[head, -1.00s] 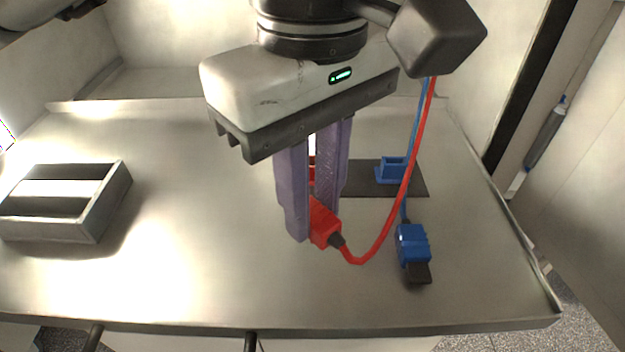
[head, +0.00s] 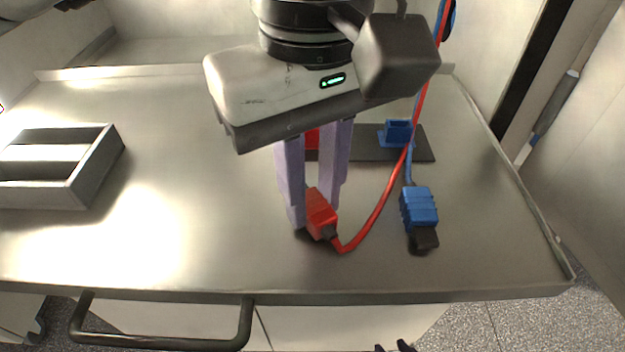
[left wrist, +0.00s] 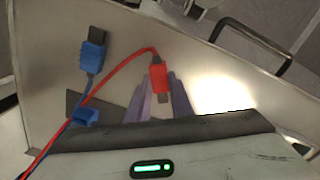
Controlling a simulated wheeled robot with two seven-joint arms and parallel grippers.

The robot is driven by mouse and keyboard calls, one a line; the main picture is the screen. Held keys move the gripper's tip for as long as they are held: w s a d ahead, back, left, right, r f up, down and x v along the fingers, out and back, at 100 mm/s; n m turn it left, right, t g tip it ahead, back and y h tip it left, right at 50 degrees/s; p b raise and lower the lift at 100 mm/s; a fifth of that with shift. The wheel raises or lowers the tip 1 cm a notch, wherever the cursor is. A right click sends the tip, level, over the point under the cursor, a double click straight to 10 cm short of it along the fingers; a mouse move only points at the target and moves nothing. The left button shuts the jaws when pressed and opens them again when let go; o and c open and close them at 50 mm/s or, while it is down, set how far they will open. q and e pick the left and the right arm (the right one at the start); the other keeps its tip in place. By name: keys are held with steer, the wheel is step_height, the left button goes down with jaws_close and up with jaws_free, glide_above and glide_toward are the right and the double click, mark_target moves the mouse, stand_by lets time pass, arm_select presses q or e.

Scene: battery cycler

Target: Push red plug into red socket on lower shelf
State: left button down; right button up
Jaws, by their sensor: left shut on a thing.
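The red plug (head: 320,215) with its red cable is between the fingers of my left gripper (head: 312,212), which is shut on it low over the metal shelf. The plug also shows in the left wrist view (left wrist: 158,77), between the purple fingers (left wrist: 161,92). The red socket (head: 312,138) is on the dark plate behind the gripper, partly hidden by the fingers and the gripper body. The plug is apart from the socket, on its near side.
The blue socket (head: 397,132) sits on the dark plate (head: 425,146). The blue plug (head: 419,208) lies on the shelf to the right of the red plug. A metal tray (head: 108,152) stands at the left. The shelf (head: 215,220) is clear between tray and gripper.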

arm_select(q)
steer(key=shift+f, duration=0.3)
steer(key=c, duration=1.5)
jaws_free()
steer(key=shift+r, duration=0.1)
